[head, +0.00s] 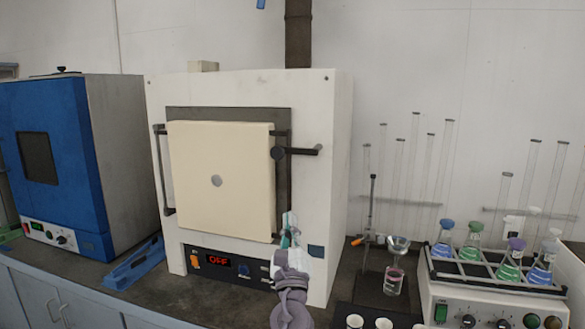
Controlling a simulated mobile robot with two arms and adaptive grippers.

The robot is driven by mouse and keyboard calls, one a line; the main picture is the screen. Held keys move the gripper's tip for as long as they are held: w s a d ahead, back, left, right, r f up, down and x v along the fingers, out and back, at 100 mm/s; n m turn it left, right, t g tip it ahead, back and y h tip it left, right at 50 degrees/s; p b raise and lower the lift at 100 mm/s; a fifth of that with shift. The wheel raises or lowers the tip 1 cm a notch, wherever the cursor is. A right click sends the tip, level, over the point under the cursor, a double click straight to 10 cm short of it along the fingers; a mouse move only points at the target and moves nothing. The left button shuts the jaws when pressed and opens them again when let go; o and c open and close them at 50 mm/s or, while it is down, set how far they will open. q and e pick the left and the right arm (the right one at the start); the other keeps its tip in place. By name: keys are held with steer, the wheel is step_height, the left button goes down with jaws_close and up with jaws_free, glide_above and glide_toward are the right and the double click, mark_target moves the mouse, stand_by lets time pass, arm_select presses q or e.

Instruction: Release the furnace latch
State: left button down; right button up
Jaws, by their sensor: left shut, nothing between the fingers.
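The furnace (330,180) is a white box on the bench with a square cream door (220,185) that looks closed. The latch (305,151) is a dark bar with a round knob at the door's upper right, sticking out to the right. My left gripper (289,222) is shut and empty, pointing up in front of the furnace's lower right. It is well below the latch and apart from it. The gripper covers part of the door's lower right corner. My right gripper is not in view.
The furnace panel (225,265) reads "OFF" in red. A blue oven (55,160) stands to the left. To the right are a funnel stand (372,215), a beaker (393,281) and a shaker (490,305) holding several flasks. Pale cups stand at the bench's front.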

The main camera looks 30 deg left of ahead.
arm_select(q)
steer(key=shift+s+r, duration=0.2)
steer(key=shift+r, duration=0.15)
steer(key=p, duration=0.3)
glide_toward(294, 153)
steer(key=w+a+f, duration=0.1)
steer(key=a+f, duration=0.1)
steer(key=a+r+p, duration=0.1)
steer(key=r, duration=0.1)
steer(key=w+a+r+p, duration=0.1)
steer(key=r, duration=0.1)
steer(key=shift+a+p, duration=0.3)
steer(key=shift+a, duration=0.05)
